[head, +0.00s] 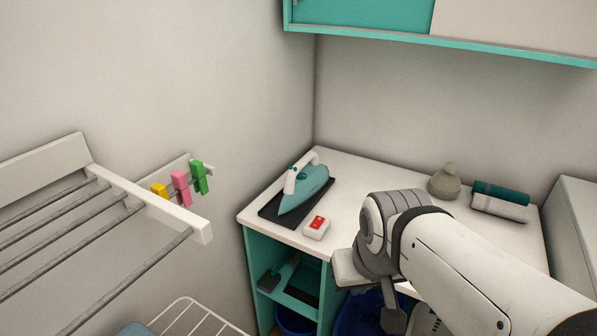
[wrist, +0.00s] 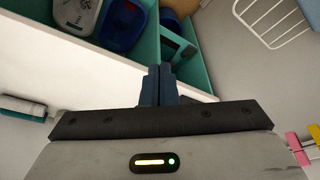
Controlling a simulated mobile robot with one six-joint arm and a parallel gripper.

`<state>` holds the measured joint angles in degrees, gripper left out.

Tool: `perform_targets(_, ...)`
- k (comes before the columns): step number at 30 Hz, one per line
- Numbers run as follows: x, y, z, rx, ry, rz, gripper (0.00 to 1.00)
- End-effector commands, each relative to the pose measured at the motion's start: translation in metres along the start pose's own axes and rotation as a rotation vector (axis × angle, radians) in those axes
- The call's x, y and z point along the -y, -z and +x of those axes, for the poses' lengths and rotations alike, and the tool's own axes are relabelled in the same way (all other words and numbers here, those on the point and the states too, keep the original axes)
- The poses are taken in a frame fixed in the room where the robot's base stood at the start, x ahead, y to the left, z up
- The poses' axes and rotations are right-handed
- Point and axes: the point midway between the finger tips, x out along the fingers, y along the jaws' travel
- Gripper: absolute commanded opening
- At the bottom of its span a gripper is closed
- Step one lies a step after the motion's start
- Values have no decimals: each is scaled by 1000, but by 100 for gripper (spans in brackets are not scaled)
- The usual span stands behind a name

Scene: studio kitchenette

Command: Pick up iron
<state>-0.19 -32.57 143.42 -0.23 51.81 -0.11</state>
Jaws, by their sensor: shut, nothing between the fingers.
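The iron (head: 308,190), teal with a white handle, rests on a dark flat mat (head: 268,211) at the left end of the white counter, near the wall corner. It is not in the wrist view. My gripper (wrist: 158,84) shows in the wrist view with its dark blue fingers together and nothing between them. It points toward the teal shelves under the counter. In the head view my arm reaches in from the lower right, and its wrist is in front of the counter, to the right of the iron. The fingers cannot be made out there.
A red-and-white box (head: 317,228) lies just in front of the iron. A drying rack (head: 150,200) with coloured pegs juts from the left wall. A teal cabinet (head: 365,15) hangs above.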

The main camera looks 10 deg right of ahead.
Motion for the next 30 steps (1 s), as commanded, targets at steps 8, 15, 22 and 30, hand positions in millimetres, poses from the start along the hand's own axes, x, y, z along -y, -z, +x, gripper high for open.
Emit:
perform_targets(8,0,21,-4,-3,-2,-76,16)
perform_targets(15,-1,128,-12,-15,-21,-486,36)
perform_targets(22,1,240,5,-24,-49,-943,52)
perform_targets(30,4,358,55,-19,-91,-1478,52)
